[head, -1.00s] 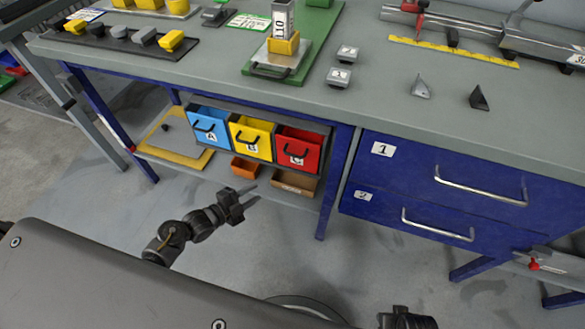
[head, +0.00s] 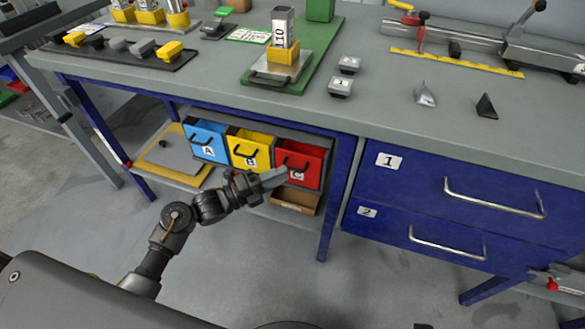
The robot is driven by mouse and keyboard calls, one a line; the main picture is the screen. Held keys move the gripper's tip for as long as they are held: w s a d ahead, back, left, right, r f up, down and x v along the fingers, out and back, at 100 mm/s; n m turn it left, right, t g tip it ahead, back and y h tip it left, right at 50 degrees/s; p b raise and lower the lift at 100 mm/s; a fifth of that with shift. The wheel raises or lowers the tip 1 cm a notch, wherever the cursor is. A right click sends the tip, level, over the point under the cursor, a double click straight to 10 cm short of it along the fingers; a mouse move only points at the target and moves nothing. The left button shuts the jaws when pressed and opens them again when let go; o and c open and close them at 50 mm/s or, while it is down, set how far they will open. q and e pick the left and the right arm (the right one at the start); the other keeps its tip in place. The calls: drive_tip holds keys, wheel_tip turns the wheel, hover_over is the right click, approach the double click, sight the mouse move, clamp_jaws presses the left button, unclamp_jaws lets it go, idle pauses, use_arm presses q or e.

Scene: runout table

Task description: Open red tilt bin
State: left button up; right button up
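The red tilt bin (head: 312,167), labelled C, is the rightmost of three bins in a rack under the table. It looks tilted shut, in line with its neighbours. Its black handle is partly covered by my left gripper. My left gripper (head: 276,179) is in front of the red bin's lower left part, its fingers pointing right. The fingers overlap in this view, so their gap is hidden. I cannot tell whether they touch the handle. My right gripper is not clearly visible.
The yellow bin B (head: 249,150) and blue bin A (head: 208,141) sit left of the red one. A cardboard box (head: 293,200) is below. A blue table leg (head: 338,195) and drawers (head: 450,200) stand to the right. The grey tabletop (head: 400,120) overhangs the bins.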

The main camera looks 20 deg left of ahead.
sight(293, 169)
use_arm(q)
drive_tip(key=shift+x, duration=2.3)
